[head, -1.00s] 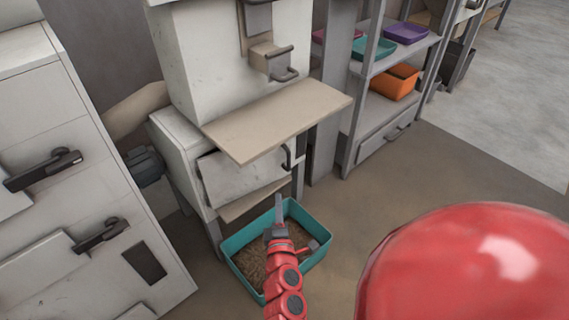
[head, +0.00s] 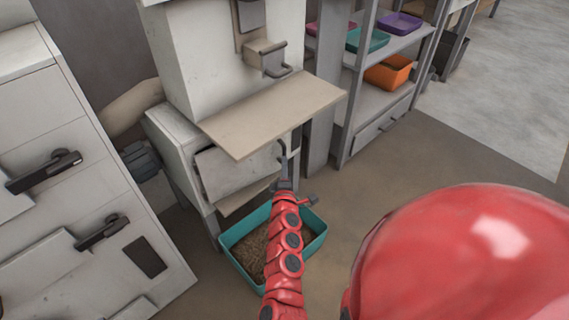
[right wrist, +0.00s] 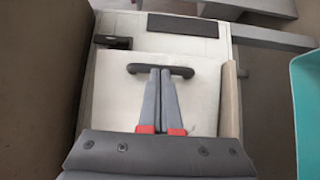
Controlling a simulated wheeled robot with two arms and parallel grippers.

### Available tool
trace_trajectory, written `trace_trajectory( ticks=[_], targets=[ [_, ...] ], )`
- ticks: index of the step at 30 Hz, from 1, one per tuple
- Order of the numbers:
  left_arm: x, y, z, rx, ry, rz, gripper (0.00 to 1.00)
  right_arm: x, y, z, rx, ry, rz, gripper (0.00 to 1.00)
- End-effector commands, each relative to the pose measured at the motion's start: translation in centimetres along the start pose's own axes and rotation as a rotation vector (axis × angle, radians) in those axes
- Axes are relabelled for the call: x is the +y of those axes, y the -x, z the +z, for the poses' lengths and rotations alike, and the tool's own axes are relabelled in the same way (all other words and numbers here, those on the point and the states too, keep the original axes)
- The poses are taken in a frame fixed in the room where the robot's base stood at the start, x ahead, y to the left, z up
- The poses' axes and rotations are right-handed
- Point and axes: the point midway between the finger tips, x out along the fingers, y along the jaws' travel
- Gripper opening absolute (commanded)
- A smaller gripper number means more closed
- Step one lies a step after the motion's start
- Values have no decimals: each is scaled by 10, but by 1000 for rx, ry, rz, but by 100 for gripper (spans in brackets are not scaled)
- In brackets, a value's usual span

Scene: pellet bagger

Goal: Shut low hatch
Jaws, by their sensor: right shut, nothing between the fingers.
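The low hatch (head: 232,174) is a pale panel low on the white machine, under a beige shelf. It looks tilted out from the machine, partly open. In the right wrist view the hatch (right wrist: 116,88) fills the middle, with its dark bar handle (right wrist: 186,71) across it. My right gripper (head: 284,176) is at the handle's side of the hatch. In the right wrist view the shut, empty fingertips (right wrist: 160,72) overlap the handle's middle; I cannot tell whether they touch it. My left gripper is not in view.
A teal bin (head: 317,240) of brown pellets stands on the floor below the hatch. The beige shelf (head: 270,115) juts out above. A grey cabinet (head: 70,205) with black handles is at left. A rack (head: 352,110) with coloured trays is at right, beside open floor.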

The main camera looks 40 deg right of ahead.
Motion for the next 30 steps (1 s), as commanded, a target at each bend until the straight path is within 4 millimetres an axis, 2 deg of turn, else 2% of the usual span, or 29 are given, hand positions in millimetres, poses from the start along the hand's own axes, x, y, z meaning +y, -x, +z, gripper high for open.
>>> trace_trajectory(
  ticks=[5,20,26,30],
  targets=[
    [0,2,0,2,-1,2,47,0,-7,0,0,0,1,0],
    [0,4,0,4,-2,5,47,-5,-9,-3,6,9,0,0],
    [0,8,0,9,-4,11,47,-8,-17,-7,9,14,-2,0],
    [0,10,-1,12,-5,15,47,-3,-27,-11,14,8,3,0]
  ],
)
